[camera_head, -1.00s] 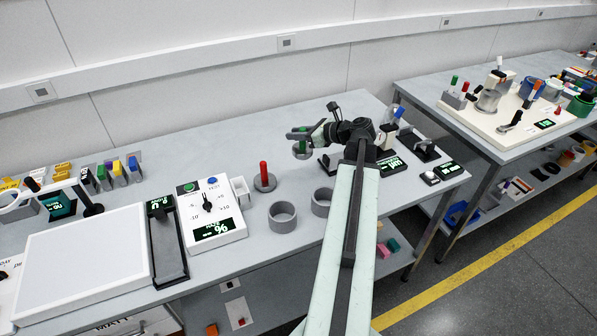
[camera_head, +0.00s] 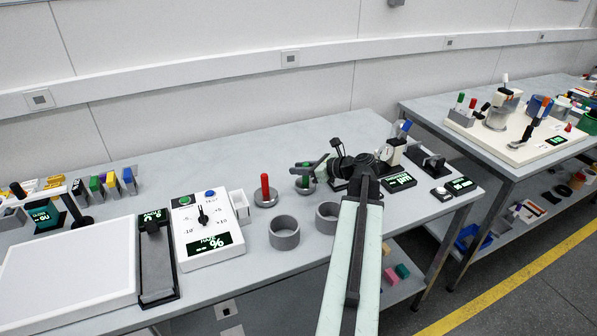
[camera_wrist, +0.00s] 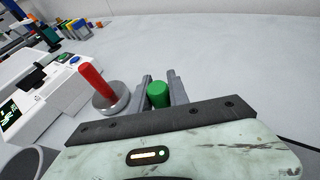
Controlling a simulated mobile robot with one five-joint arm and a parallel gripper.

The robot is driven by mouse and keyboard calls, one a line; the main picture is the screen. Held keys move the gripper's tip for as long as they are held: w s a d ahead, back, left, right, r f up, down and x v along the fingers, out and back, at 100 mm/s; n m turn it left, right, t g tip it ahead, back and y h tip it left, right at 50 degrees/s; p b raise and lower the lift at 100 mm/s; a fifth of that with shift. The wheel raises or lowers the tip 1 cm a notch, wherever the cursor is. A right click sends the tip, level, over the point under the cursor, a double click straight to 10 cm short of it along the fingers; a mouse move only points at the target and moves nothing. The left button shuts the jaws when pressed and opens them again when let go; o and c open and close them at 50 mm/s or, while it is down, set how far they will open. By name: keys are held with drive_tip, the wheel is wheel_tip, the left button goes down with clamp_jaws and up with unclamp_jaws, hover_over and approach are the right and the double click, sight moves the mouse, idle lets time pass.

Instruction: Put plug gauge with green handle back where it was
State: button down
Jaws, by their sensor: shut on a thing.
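The plug gauge with green handle (camera_head: 306,181) is upright, to the right of the red-handled gauge (camera_head: 265,187) in the head view. In the wrist view its green handle (camera_wrist: 158,95) stands between my two grey fingers. My gripper (camera_head: 307,167) is shut on that handle from above. The gauge's round grey base shows below the fingers in the head view. I cannot tell whether it touches the table (camera_head: 255,150). The red-handled gauge also stands left of my fingers in the wrist view (camera_wrist: 97,84), apart from them.
Two grey rings (camera_head: 284,232) stand in front of the gauges. A black stand and displays (camera_head: 398,182) are close on the right. The table behind is clear.

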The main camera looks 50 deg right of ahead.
drive_tip(key=c, duration=1.3)
unclamp_jaws()
drive_tip(key=shift+o, duration=0.2)
drive_tip(key=shift+r+p, duration=0.25)
drive_tip(key=shift+p, duration=0.15)
drive_tip(key=p+v, duration=0.4)
drive_tip(key=v, duration=0.8)
